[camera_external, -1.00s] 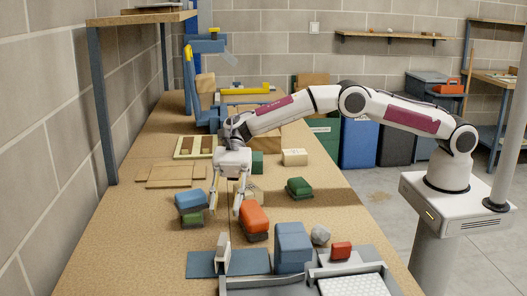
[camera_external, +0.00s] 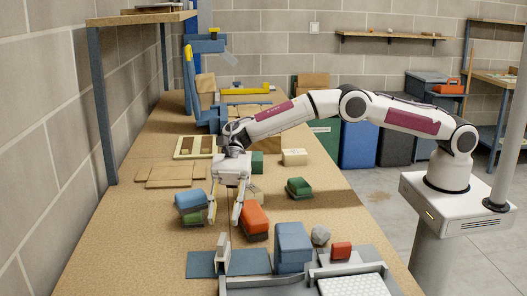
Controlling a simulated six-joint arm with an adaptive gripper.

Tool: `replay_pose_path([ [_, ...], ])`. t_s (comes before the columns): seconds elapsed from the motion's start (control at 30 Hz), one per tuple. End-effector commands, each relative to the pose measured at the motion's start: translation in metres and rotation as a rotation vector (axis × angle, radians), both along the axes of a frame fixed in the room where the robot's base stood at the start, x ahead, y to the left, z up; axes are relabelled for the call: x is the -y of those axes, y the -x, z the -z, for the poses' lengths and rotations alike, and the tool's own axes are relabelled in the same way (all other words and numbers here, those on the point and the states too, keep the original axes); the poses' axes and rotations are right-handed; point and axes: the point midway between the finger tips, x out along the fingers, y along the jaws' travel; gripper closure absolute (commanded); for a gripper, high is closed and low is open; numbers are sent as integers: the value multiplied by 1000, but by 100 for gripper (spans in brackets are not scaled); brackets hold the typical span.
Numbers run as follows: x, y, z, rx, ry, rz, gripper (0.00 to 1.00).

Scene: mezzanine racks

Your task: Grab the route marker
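I cannot tell which of the objects is the route marker; no label can be read. My gripper (camera_external: 224,221) points down over the wooden table (camera_external: 150,232), its two fingers spread apart with nothing seen between them. A blue block on a green one (camera_external: 190,202) is just left of the left finger. An orange block with a dark base (camera_external: 255,220) is just right of the right finger. A small pale object partly shows behind the right finger. A green block (camera_external: 299,187) lies further right.
Nearer the camera are a blue-grey mat (camera_external: 200,265), a thin upright pale piece (camera_external: 223,248), a tall blue block (camera_external: 293,245), a grey stone-like piece (camera_external: 320,235) and a small red block (camera_external: 341,250). A cream box (camera_external: 294,157) and flat wooden boards (camera_external: 170,175) lie further back.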

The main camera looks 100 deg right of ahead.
Motion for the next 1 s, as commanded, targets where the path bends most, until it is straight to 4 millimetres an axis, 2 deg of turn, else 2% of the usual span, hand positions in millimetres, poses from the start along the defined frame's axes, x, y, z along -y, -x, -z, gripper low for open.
replay_pose_path([
  [0.53, -43, 0, 22, 0, 0, -1, 71],
  [1.0, -47, -1, 23, 0, 0, 0, 71],
])
